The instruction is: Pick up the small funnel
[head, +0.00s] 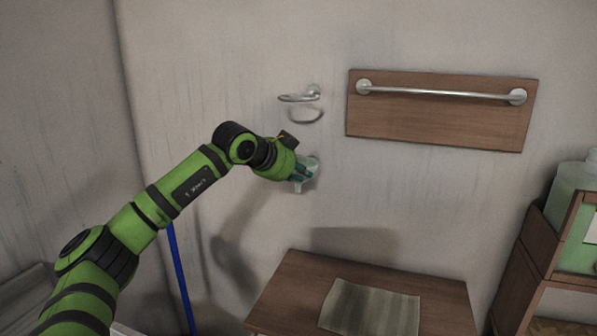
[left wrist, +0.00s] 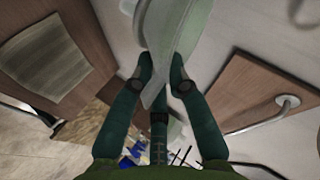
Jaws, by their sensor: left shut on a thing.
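The small funnel (head: 308,168) is pale, grey-green and somewhat translucent, and it is close to the wall below a metal ring holder. In the left wrist view the funnel (left wrist: 157,30) fills the top middle, with its narrower part running down between the fingers. My left gripper (head: 298,174) is shut on the funnel, its dark teal fingers on both sides of it in the left wrist view (left wrist: 161,78). The gripper partly hides the funnel in the head view. I cannot tell whether the funnel touches the wall. My right gripper is not in view.
The metal ring holder (head: 299,97) sticks out of the wall above the gripper. A towel bar (head: 440,92) on a wooden board is to its right. A wooden table (head: 290,290) with a striped cloth (head: 368,310) stands below. A large green container (head: 573,190) is at the right edge.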

